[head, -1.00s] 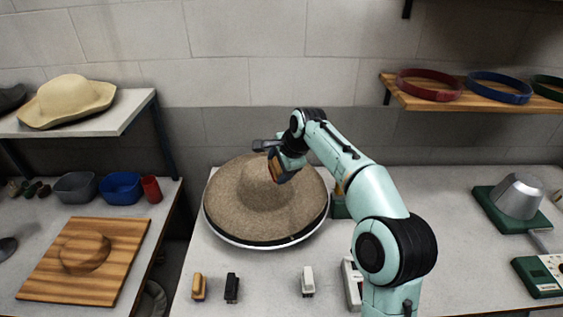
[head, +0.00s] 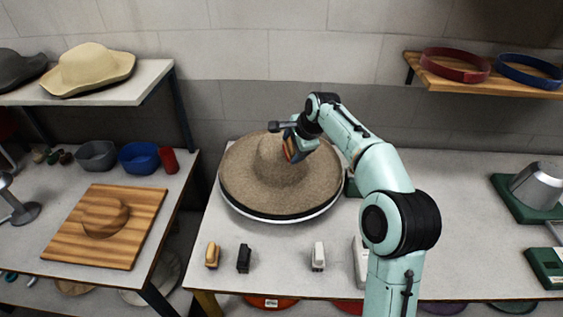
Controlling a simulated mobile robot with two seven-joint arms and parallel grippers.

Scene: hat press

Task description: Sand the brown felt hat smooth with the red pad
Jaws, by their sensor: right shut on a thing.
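The brown felt hat (head: 245,178), wide-brimmed with a rounded crown, lies on a round white-rimmed stand (head: 250,214) on the middle table. My right gripper (head: 296,146) comes in from the right and is at the right side of the crown. It is shut on a small block with reddish and blue parts, the red pad (head: 292,153). The pad is against or very close to the crown; I cannot tell if it touches. The gripper and pad hide part of the crown. My left gripper is not in view.
A tan brush (head: 212,255), a black block (head: 243,259) and a white block (head: 318,256) stand along the table's front. A wooden board (head: 75,235) lies on the left table. A shelf with hat bands (head: 455,66) hangs at right. Green-based equipment (head: 530,188) stands far right.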

